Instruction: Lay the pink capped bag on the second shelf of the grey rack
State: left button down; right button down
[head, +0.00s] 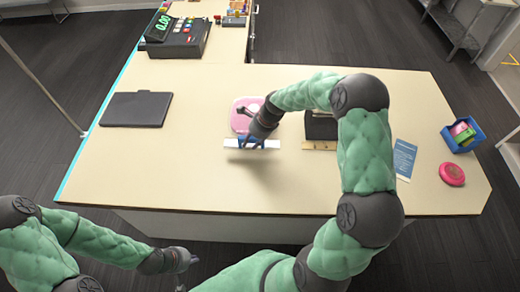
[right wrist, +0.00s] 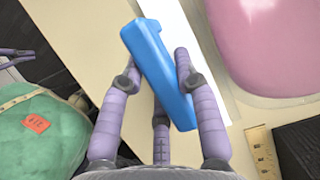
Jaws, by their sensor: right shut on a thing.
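A pink rounded thing (head: 240,121) with a pale patch lies on the counter, partly hidden by my right gripper. It also shows in the right wrist view (right wrist: 275,40); I cannot tell whether it is the capped bag. My right gripper (head: 254,143) is just in front of it, shut on a blue block-like thing (right wrist: 158,70) over a white strip (right wrist: 185,45). I cannot tell whether the blue thing touches the counter. My left gripper (head: 188,260) hangs before the counter's front edge, apart from everything. A grey metal rack (head: 462,38) stands at the far right, its shelves only partly in view.
The counter (head: 190,175) has clear room at the front left. A black flat case (head: 136,109), a black register (head: 180,38), a dark box (head: 320,125), a wooden ruler (head: 319,146), a blue card (head: 405,158), a pink round thing (head: 452,174) and a blue bin (head: 462,135) surround it.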

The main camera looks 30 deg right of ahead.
aim_at(259, 147)
jog(key=d+f, duration=0.3)
jog(key=shift+s+f, duration=0.2)
jog(key=shift+s, duration=0.1)
jog(key=shift+d+f, duration=0.15)
jog(key=shift+f, duration=1.75)
jog(key=c, duration=0.9)
grip_release()
jog(key=shift+s, duration=0.1)
